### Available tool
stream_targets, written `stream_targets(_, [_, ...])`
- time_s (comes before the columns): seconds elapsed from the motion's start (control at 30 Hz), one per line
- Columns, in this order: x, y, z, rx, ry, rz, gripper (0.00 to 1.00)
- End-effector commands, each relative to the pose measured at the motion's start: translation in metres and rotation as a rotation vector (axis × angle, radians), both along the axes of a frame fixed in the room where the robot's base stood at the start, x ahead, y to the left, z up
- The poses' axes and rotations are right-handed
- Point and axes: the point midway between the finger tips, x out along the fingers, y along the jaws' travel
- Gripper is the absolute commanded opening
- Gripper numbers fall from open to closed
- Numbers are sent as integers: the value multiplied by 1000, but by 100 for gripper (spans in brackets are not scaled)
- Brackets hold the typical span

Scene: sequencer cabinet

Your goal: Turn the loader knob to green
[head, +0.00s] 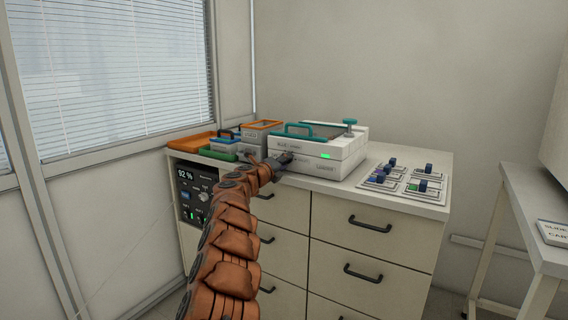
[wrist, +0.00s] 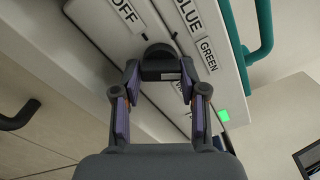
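The loader (head: 315,160) is a white box on the cabinet top with a lit green lamp (wrist: 223,115). Its dark loader knob (wrist: 160,68) is on the front face, among printed labels. The OFF label (wrist: 123,14) is at upper left, the BLUE label (wrist: 189,14) at upper right and the GREEN label (wrist: 207,54) at right. Another label is partly hidden by a finger. My gripper (wrist: 160,78) has one fingertip against each side of the knob, with no clear gap showing. In the head view my gripper (head: 279,160) is at the loader's front left. The knob's pointer direction is unclear.
A teal handle (head: 297,129) and a teal-topped post (head: 350,126) rise from the loader. Colored bins (head: 262,125) stand to its left. A panel of blue-capped switches (head: 404,183) lies to its right. Drawer handles (head: 370,224) stick out below.

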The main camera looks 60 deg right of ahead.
Motion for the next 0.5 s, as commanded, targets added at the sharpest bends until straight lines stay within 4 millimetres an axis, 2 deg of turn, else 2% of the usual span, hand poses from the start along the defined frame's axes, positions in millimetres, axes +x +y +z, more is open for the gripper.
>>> stream_targets(0.03, [0,0,0,0,0,0,50])
stream_targets(0.2, [0,0,0,-1,1,0,65])
stream_targets(0.5, [0,1,1,-2,0,1,65])
